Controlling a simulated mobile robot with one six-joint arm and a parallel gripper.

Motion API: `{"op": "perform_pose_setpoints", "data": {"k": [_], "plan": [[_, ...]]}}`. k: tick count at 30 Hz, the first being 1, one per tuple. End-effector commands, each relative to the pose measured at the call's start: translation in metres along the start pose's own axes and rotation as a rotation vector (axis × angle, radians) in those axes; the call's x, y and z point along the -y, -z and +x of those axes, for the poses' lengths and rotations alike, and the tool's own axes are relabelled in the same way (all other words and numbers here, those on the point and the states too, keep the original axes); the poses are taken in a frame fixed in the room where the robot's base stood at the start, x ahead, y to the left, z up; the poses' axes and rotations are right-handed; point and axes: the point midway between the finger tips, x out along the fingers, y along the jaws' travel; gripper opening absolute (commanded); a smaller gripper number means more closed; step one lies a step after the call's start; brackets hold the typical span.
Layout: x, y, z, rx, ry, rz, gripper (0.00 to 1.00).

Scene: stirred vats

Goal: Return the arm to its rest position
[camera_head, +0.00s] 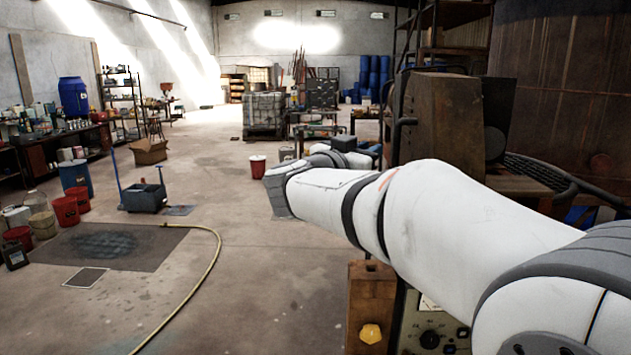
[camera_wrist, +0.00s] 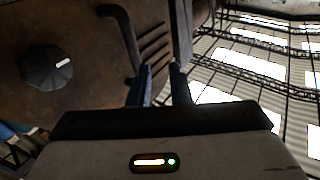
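My white arm (camera_head: 345,200) reaches from the lower right to the middle of the head view, then bends back at its far end. In the wrist view, my gripper (camera_wrist: 162,70) shows two dark bluish fingers with a gap between them, and nothing is held. A brown metal housing (camera_wrist: 85,25) fills the upper left behind the fingers. It carries a black knob (camera_wrist: 48,66), a dark bar handle (camera_wrist: 122,38) and slots. The handle's lower end overlaps the left finger in the picture; I cannot tell whether they touch. In the head view the fingertips are not clearly visible.
A rusty boxy machine (camera_head: 440,122) stands right beside the arm, near a large brown vat wall (camera_head: 565,70). A hose (camera_head: 205,275) crosses the open floor at left.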

Motion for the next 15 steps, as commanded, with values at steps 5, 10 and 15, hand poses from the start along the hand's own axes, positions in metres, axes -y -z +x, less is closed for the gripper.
{"op": "perform_pose_setpoints", "data": {"k": [5, 10, 15], "plan": [[0.015, -0.009, -0.006, -0.016, 0.297, 0.047, 0.18], [0.024, -0.037, -0.03, 0.064, 0.562, 0.036, 0.18], [0.017, -0.087, -0.067, 0.232, 0.771, -0.024, 0.18]]}}
